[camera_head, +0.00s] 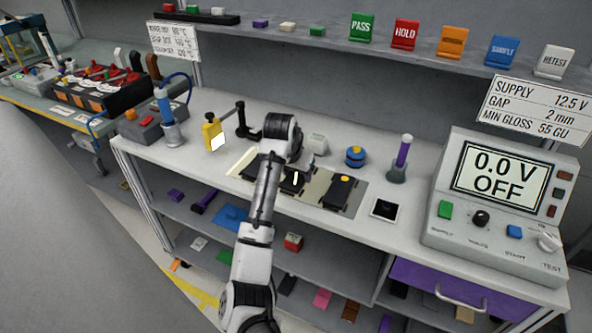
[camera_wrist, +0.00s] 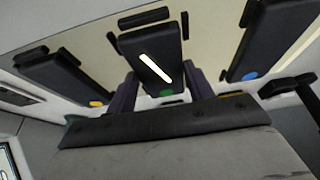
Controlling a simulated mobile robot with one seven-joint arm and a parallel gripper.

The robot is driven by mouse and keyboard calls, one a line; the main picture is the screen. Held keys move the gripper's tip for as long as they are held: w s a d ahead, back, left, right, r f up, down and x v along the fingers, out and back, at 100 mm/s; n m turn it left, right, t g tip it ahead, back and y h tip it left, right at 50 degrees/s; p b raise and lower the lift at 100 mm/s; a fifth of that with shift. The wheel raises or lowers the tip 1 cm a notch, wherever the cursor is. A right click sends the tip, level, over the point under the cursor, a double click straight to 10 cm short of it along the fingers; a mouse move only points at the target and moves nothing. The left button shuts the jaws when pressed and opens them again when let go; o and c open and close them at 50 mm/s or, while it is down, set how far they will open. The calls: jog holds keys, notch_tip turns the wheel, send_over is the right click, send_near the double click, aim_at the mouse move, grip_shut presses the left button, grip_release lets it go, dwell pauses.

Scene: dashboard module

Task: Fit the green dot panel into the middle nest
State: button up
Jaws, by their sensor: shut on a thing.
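The green dot panel (camera_wrist: 150,55) is a black slab with a lit white strip and a green dot near its close end. My gripper (camera_wrist: 165,88) is shut on it, one finger along each side. The panel is over the middle nest, close to its black guide bars (camera_wrist: 144,16); I cannot tell whether it is fully seated. In the head view the panel (camera_head: 291,185) shows beside my arm, which hides the fingers. An orange dot panel (camera_wrist: 62,76) lies on one side and a blue dot panel (camera_wrist: 264,38) on the other.
The pale fixture plate (camera_head: 316,189) lies on the white bench. A yellow bottle (camera_head: 213,133) stands left.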

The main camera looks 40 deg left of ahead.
jog(key=o, duration=1)
